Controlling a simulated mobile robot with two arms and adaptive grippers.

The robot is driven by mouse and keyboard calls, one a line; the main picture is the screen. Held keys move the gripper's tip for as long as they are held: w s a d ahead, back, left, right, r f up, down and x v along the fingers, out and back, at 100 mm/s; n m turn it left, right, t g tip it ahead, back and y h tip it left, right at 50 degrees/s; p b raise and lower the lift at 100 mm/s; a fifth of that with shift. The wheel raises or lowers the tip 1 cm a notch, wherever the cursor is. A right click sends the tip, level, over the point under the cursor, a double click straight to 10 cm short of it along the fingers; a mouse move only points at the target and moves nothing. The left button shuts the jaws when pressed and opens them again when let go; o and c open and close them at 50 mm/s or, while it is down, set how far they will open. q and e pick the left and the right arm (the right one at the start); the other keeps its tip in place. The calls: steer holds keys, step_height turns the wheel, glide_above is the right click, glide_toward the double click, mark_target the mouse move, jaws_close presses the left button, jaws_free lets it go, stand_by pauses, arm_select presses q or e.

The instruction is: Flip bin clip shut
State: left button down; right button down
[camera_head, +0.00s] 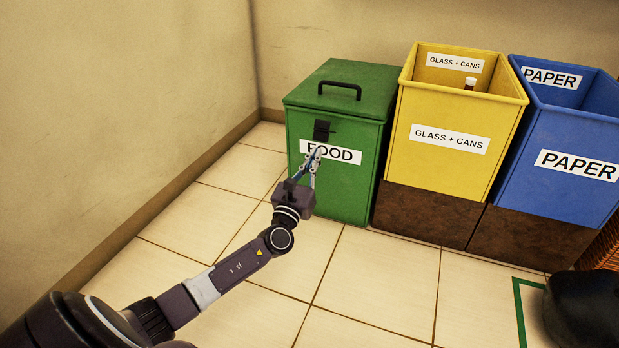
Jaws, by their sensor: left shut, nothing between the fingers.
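The green bin (350,197) labelled FOOD stands near the wall corner with its lid (345,82) down and a black handle (339,90) on top. A small black clip (322,130) sits on the upper front, just under the lid edge and above the label. I cannot tell from here whether the clip is latched. My left gripper (317,153) is shut and empty, its fingertips in front of the FOOD label just below the clip. Whether the fingertips touch the bin is unclear. My right gripper is not in view.
An open yellow GLASS + CANS bin (448,102) stands right of the green bin, on a brown base (427,212). An open blue PAPER bin (558,190) is beyond it. A wicker item (604,246) shows at the right edge.

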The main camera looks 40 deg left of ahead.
arm_select(q)
steer(key=shift+w+r, duration=0.35)
steer(key=shift+r, duration=0.25)
